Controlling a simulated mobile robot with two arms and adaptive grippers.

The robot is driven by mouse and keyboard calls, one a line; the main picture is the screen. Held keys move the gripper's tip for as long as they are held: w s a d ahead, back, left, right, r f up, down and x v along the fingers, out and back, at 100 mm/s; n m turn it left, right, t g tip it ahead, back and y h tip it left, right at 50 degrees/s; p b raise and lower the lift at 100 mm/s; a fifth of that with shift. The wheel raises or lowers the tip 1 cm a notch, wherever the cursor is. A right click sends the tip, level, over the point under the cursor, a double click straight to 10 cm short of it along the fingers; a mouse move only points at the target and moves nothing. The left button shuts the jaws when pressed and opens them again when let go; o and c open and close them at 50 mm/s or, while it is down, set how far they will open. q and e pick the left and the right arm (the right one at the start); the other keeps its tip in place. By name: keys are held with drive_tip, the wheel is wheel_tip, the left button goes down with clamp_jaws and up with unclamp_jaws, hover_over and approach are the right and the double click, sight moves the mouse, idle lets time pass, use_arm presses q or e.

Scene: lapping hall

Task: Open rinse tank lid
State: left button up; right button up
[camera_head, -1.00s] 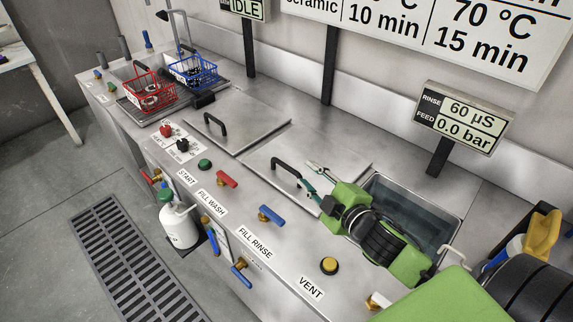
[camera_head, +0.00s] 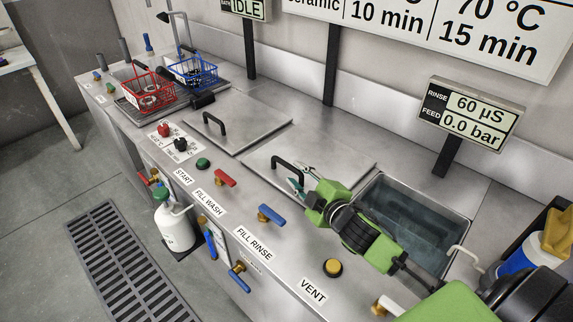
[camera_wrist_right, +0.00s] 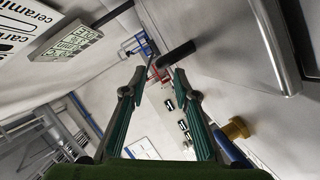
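The rinse tank (camera_head: 447,252) is an uncovered sunken steel basin at the right of the bench, with water in it. A flat steel lid (camera_head: 340,166) with a black bar handle (camera_head: 288,169) lies flat just left of the basin. My right gripper (camera_head: 303,180) is open at the right end of this handle, its fingers not closed on it. In the right wrist view the fingers (camera_wrist_right: 158,73) are apart, and a dark bar (camera_wrist_right: 176,54) shows beyond and between the tips; I cannot tell which lid's handle it is. My left gripper is not in view.
Another handled lid (camera_head: 245,125) lies further left. Red (camera_head: 150,97) and blue (camera_head: 194,72) baskets stand beyond it. The front panel has a blue valve (camera_head: 270,215), a red valve (camera_head: 225,178) and a yellow vent button (camera_head: 333,267). A display post (camera_head: 447,157) rises behind the basin.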

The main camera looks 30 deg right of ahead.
sight(290, 168)
drive_tip(key=x, duration=0.7)
clamp_jaws()
